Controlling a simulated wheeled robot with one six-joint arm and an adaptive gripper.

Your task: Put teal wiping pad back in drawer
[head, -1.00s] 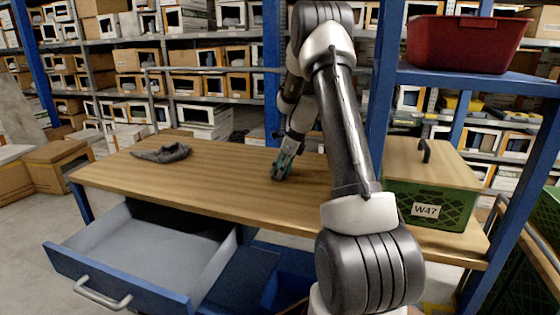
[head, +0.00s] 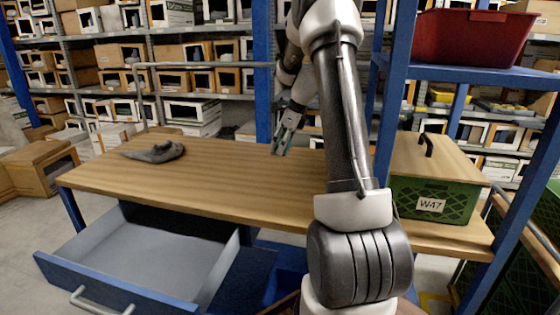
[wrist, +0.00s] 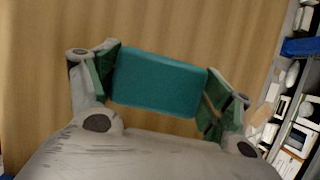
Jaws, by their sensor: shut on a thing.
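The teal wiping pad (wrist: 160,82) is a flat teal block held between the two fingers of my gripper (wrist: 160,88) in the wrist view. In the head view my gripper (head: 283,143) is above the wooden table (head: 225,180), toward its back edge, and the pad is hardly visible there. The drawer (head: 135,255) under the table's left side is pulled open. Its grey inside looks empty, and it has a blue front with a metal handle. My gripper is to the right of the drawer and higher than it.
A grey cloth (head: 154,152) lies on the table's left. A green crate (head: 432,200) labelled W47 with a wooden lid stands on the right. A red bin (head: 472,38) sits on a blue shelf above. The table's middle is clear.

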